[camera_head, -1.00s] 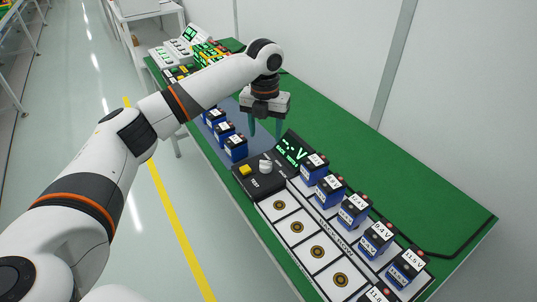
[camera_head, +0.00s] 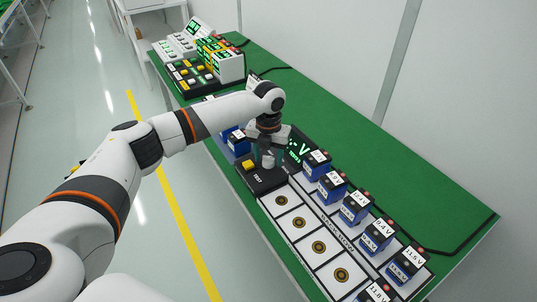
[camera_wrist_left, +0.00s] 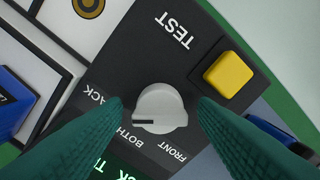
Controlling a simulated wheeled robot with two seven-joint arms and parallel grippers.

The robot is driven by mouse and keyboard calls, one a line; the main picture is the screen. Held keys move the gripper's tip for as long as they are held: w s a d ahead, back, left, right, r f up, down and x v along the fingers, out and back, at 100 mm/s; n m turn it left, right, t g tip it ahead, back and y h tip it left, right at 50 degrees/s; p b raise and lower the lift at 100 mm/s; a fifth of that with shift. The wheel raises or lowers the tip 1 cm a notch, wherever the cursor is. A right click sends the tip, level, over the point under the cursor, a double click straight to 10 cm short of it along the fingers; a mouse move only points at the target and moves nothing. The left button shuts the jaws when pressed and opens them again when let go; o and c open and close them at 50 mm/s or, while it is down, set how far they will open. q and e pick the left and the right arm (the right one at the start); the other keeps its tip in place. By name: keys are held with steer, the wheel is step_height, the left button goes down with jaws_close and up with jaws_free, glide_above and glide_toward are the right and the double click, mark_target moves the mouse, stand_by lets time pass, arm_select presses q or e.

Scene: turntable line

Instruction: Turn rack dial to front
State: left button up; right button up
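The rack dial (camera_wrist_left: 160,108) is a light grey round knob on a black test box (camera_head: 262,179). In the left wrist view the labels BACK, BOTH and FRONT surround it. A dark mark on the knob lies at its lower left, nearest the word BOTH. FRONT is at its lower right. My left gripper (camera_head: 268,163) is over the box, pointing down, and shows in the left wrist view (camera_wrist_left: 160,103) with its green fingers open on either side of the knob. Small gaps seem to remain between fingers and knob. My right gripper is out of view.
A yellow button (camera_wrist_left: 228,74) beside the word TEST is close to one finger. A green-lit display (camera_head: 300,149) stands behind the dial. Several blue batteries (camera_head: 332,186) line the rack to the right, beside empty white slots (camera_head: 299,222).

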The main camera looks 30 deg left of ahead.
arm_select(q)
steer(key=c, duration=0.9)
steer(key=shift+r+n+p, duration=0.2)
steer(key=shift+n+p, duration=0.3)
steer(key=shift+p, duration=0.3)
steer(key=n+p, duration=0.4)
steer(key=shift+p, duration=0.35)
steer(key=shift+n+p, duration=0.75)
steer(key=shift+n, duration=0.15)
steer(key=n+p, duration=0.4)
steer(key=n, duration=0.2)
steer(key=n+p, duration=0.2)
steer(key=n, duration=0.1)
steer(key=shift+n, duration=0.4)
steer(key=shift+f+n+p, duration=0.1)
steer(key=shift+n+p, duration=0.65)
steer(key=shift+n, duration=0.85)
